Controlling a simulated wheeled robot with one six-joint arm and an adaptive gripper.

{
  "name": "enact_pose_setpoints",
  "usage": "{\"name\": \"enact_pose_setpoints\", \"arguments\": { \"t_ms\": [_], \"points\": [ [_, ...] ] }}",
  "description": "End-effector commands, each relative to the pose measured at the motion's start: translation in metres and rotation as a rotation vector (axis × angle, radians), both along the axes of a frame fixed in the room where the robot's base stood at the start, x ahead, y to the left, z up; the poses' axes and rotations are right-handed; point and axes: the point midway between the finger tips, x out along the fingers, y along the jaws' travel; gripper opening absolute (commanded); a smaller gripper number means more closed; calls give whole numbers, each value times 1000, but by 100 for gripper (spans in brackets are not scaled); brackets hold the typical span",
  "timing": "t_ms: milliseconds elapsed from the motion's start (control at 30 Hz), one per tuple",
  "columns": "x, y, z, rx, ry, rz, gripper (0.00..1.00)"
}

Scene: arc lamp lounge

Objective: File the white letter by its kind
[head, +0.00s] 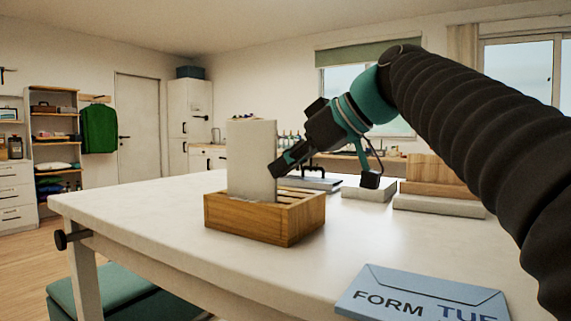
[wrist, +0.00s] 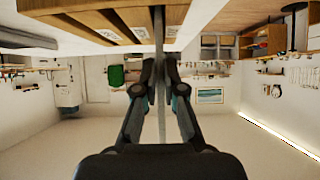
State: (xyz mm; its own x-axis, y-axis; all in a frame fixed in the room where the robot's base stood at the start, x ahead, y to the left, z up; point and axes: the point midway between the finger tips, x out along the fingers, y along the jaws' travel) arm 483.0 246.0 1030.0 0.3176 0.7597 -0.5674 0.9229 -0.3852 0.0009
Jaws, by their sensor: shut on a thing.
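The white letter (head: 252,160) stands upright at the wooden slotted rack (head: 240,220) on the table. Its lower edge meets the rack's left part and looks to be down in a slot; how deep is hidden. My gripper (head: 276,171) is shut on the letter's right edge, above the rack. In the wrist view, my gripper (wrist: 160,72) pinches the letter (wrist: 159,40) edge-on between both fingers. The rack (wrist: 110,10) shows there at the top, with the letter reaching it. No writing on the letter can be read.
A blue envelope (head: 410,297) reading "FORM TUE" lies at the table's front right, partly cut off. Behind the rack are a pale block (head: 368,192), a pale slab (head: 438,206) and a wooden block (head: 430,168). The white table (head: 130,207) is clear left of the rack.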

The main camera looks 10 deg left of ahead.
Motion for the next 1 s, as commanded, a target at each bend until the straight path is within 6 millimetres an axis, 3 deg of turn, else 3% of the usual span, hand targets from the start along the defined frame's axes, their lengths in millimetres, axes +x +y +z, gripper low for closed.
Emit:
{"name": "enact_pose_setpoints", "arguments": {
  "t_ms": [300, 333, 433, 767, 1000],
  "points": [
    [0, 0, -1, 0, 0, 0, 0],
    [0, 0, -1, 0, 0, 0, 16],
    [0, 0, -1, 0, 0, 0, 38],
    [0, -1, 0, 1, -1, -1, 38],
    [-9, -24, 18, 0, -4, -4, 38]
  ]
}}
